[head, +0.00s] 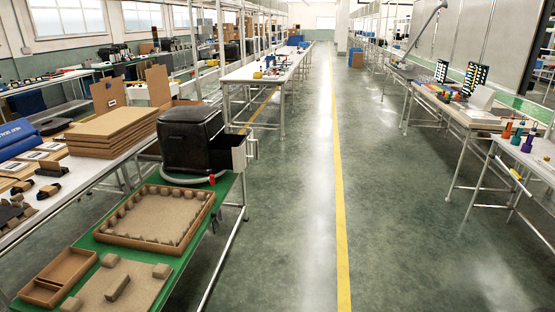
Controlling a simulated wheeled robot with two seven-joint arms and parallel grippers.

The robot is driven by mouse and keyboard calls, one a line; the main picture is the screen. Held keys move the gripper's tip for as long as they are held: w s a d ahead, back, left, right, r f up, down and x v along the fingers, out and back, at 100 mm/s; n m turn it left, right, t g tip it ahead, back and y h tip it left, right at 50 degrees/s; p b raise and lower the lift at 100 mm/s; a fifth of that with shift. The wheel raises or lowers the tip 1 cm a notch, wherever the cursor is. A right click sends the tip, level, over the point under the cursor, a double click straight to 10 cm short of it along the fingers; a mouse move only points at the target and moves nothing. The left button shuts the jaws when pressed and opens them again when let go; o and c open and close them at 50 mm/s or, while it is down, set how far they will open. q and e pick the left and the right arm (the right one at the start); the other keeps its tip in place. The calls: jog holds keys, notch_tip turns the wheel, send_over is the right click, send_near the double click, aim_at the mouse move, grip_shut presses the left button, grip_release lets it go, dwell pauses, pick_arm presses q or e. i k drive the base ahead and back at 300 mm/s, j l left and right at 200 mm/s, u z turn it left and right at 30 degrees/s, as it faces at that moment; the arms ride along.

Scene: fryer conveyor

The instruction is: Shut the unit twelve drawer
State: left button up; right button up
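A black boxy unit, like a fryer (186,142), stands on the green-topped bench at the left. Its drawer (238,158) sticks out to the right, past the bench edge, with a grey front and handle on its far right side. The drawer is open and its dark inside shows from above. No unit number is readable, so I cannot tell if this is unit twelve. Neither of my grippers is in view.
On the green bench (158,250) are a tray with foam blocks (150,218), a brown box (45,283) and a foam board. Stacked brown boards (108,135) lie left of the unit. The aisle floor (290,200) is clear. Other workbenches stand ahead and right.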

aim_at(229, 148)
jog(key=i+j+u, duration=0.1)
jog(key=i, duration=0.45)
jog(key=i+j+u, duration=0.15)
jog(key=i, duration=0.4)
jog(key=i+l+u, duration=0.15)
jog(key=i, duration=0.4)
jog(key=i+l+u, duration=0.15)
jog(key=i, duration=0.4)
jog(key=i+l+u, duration=0.15)
jog(key=i, duration=0.35)
jog(key=i+l+u, duration=0.15)
jog(key=i+l, duration=0.2)
jog(key=i, duration=0.15)
